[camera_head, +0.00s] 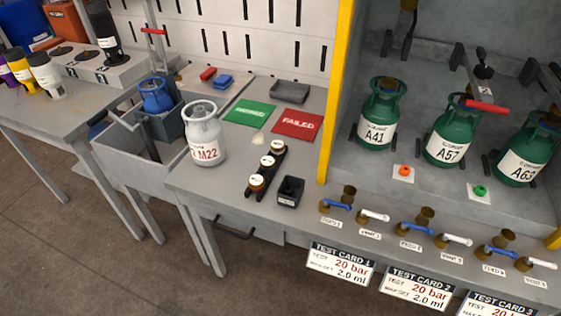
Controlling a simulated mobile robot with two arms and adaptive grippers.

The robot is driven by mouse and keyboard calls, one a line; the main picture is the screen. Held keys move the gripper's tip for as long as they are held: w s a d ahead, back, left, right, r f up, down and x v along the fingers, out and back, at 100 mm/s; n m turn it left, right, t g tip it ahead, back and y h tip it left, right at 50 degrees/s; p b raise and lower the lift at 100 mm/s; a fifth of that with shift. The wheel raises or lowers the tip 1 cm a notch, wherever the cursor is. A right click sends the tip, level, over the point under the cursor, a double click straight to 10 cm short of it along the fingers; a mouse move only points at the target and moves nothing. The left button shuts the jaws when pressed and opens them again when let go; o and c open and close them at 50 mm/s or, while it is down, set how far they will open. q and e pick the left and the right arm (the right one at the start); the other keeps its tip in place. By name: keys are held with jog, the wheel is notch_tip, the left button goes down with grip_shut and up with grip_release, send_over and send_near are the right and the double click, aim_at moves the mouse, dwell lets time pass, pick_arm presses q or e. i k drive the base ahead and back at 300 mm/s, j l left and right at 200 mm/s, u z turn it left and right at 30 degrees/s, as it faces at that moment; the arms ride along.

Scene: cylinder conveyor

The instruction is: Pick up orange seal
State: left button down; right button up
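A small orange seal (405,171) lies on a white square pad on the grey bench at the right, in front of the green cylinders marked A41 (381,112) and A57 (449,133). It stands clear of both cylinders, and nothing covers it. A green seal (480,191) lies on a similar white pad farther right. Neither of my grippers shows in the head view.
A yellow post (338,95) stands left of the seal's bay. Several brass valves with blue and white handles (374,215) line the bay's front edge. A white cylinder marked M22 (204,135), a black box (290,191) and a red FAILED mat (297,124) are on the middle bench.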

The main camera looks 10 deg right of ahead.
aim_at(404, 170)
jog(key=z, duration=1.35)
jog(key=i+j+u, duration=0.1)
jog(key=j, duration=0.15)
jog(key=i+j, duration=0.1)
jog(key=j, duration=0.15)
jog(key=u, duration=0.05)
